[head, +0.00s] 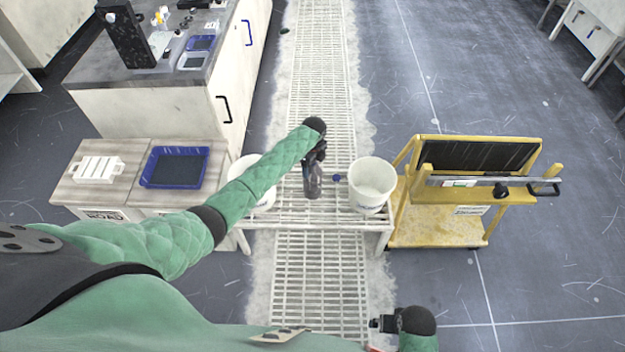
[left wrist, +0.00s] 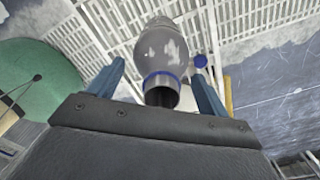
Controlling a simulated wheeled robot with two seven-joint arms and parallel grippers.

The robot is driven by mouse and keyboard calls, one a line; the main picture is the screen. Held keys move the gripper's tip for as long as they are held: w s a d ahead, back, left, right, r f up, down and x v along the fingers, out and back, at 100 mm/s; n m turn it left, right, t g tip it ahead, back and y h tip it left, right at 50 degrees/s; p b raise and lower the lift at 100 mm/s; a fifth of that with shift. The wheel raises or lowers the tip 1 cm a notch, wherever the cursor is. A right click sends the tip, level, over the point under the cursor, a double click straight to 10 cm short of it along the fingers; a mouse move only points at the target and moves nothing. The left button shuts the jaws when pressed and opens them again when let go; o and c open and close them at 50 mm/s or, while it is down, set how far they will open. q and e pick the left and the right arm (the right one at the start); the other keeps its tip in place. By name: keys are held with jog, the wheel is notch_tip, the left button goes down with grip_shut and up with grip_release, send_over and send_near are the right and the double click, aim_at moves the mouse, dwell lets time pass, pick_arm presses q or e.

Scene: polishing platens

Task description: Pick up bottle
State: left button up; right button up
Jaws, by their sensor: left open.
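A grey translucent bottle (head: 313,182) stands on a white slatted bench between two buckets. In the left wrist view the bottle (left wrist: 163,48) has whitish patches, a blue ring and a dark open neck pointing toward me. My left gripper (head: 317,153) is over the bottle. In the left wrist view its blue fingers (left wrist: 158,88) are open, one on each side of the neck, with gaps visible. A small round blue object (head: 337,178), perhaps a cap, lies right of the bottle. My right gripper (head: 382,324) is low in the head view; its jaws are unclear.
A white bucket (head: 372,185) stands right of the bottle; another bucket (head: 262,200) is partly behind my left arm. A yellow cart (head: 437,232) stands at right. A blue tray (head: 146,180) sits on the left cabinet. The grated walkway (head: 322,60) runs beyond.

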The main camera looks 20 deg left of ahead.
pick_arm(q)
jog(key=shift+f, duration=0.1)
jog(key=c, duration=1.3)
